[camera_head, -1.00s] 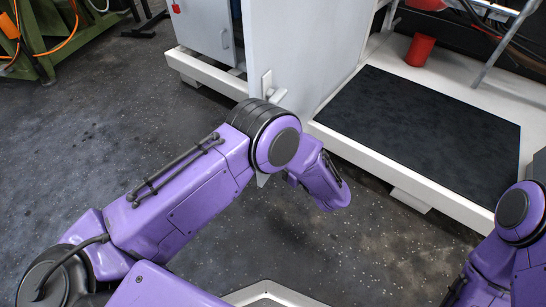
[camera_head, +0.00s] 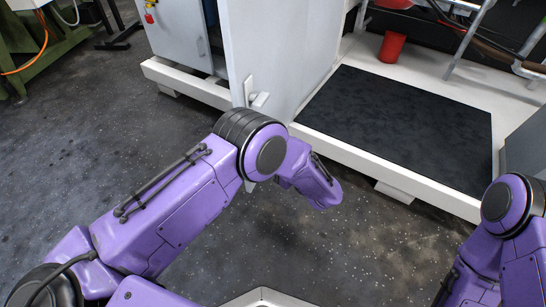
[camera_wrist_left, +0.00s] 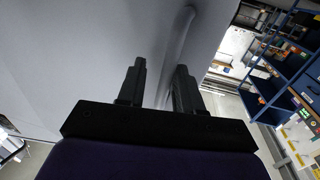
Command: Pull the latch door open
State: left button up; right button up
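The latch door (camera_head: 285,45) is a tall light grey panel in the upper middle of the head view. Its pale handle (camera_head: 259,99) sits low on its near edge, just above my left arm's elbow. In the left wrist view the door (camera_wrist_left: 90,50) fills the upper left and the bar-shaped handle (camera_wrist_left: 180,38) runs down between the two dark fingers of my left gripper (camera_wrist_left: 158,80). The fingers stand apart, with visible space around the bar; contact is unclear. My left arm hides this gripper in the head view. My right gripper is out of sight; only its arm shows at right.
A dark mat (camera_head: 400,125) lies on a white platform (camera_head: 400,178) right of the door. A red bucket (camera_head: 392,46) and pipes stand behind it. A blue-grey cabinet (camera_head: 178,32) stands left of the door. The dark floor (camera_head: 90,150) at left is clear.

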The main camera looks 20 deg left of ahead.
pick_arm(q)
jog(key=v, duration=1)
